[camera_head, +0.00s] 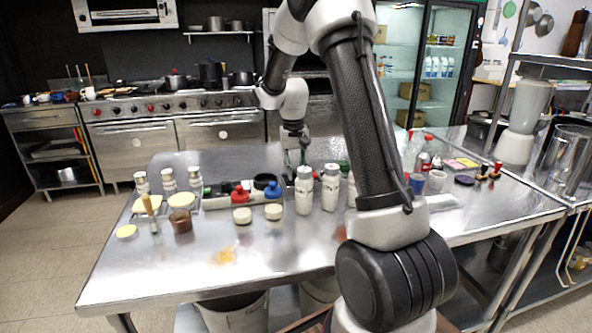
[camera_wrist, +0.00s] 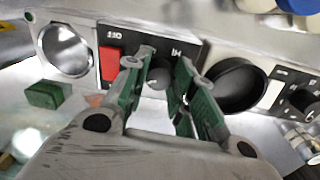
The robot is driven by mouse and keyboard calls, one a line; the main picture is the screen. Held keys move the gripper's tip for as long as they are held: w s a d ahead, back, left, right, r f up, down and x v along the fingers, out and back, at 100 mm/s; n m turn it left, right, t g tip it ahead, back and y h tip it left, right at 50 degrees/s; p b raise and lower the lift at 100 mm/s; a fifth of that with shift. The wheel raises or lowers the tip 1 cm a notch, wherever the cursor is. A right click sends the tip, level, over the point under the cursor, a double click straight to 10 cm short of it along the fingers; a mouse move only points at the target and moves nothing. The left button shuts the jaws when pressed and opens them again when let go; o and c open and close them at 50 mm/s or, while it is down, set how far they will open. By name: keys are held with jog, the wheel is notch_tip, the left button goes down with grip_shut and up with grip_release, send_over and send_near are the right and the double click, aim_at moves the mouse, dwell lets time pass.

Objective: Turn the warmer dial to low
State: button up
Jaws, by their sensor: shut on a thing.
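The warmer dial (camera_wrist: 158,76) is a small dark knob on a black panel (camera_wrist: 182,48) in the wrist view. The panel has white markings that appear inverted, one on each side above the dial. A red switch (camera_wrist: 109,62) sits left of the dial. My gripper (camera_wrist: 163,74) has green-padded fingers on either side of the dial and is shut on it. The fingers partly cover the dial, and I cannot tell which mark it points to. In the head view my gripper (camera_head: 292,160) reaches down behind the bottles on the steel table, and the dial is hidden there.
Close by in the wrist view are a round metal well (camera_wrist: 65,48), a black round opening (camera_wrist: 236,84), a green block (camera_wrist: 48,95) and another knob (camera_wrist: 303,100). White bottles (camera_head: 304,190) stand near my gripper. The steel table's (camera_head: 170,270) front left is mostly clear.

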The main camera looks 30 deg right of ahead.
aim_at(294, 172)
jog(key=shift+m, duration=0.7)
jog(key=o, duration=1)
jog(key=shift+o, duration=0.2)
jog(key=shift+r, duration=0.1)
notch_tip(294, 172, up, 12)
jog(key=shift+w+a, duration=0.15)
jog(key=shift+a, duration=0.1)
